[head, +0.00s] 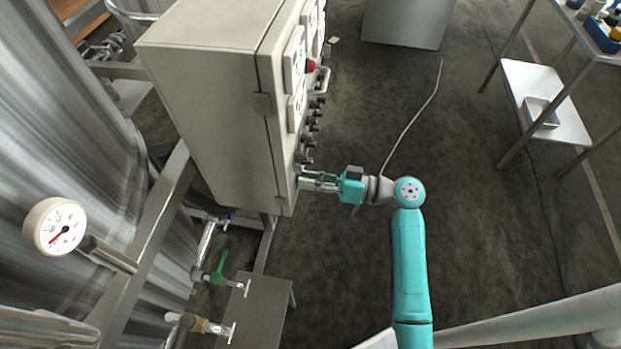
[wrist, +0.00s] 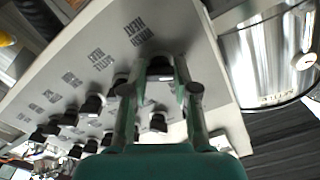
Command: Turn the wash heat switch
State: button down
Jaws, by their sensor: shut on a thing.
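The grey control cabinet (head: 215,110) has a column of dark knobs on its right-hand face. In the wrist view, the wash heat switch (wrist: 159,68) is a black knob below an upside-down label that appears to read "WASH HEAT" (wrist: 140,33). My gripper (wrist: 161,78) has one finger on each side of this knob and is shut on it. In the head view my gripper (head: 305,182) reaches the lower end of the cabinet face, level with the panel. The knob's pointer direction is hidden between the fingers.
Several other black knobs, one of them at the left (wrist: 92,105), sit close by on the panel. A red button (head: 311,66) and a handle (head: 321,80) are further up the cabinet face. The floor right of the cabinet is open, with a thin cable (head: 411,120) across it.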

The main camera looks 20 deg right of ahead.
jog(key=shift+m, duration=3.8)
jog(key=c, duration=0.9)
grip_release()
jog(key=v, duration=1.2)
jog(key=shift+f+m, duration=0.1)
jog(key=shift+m, duration=0.2)
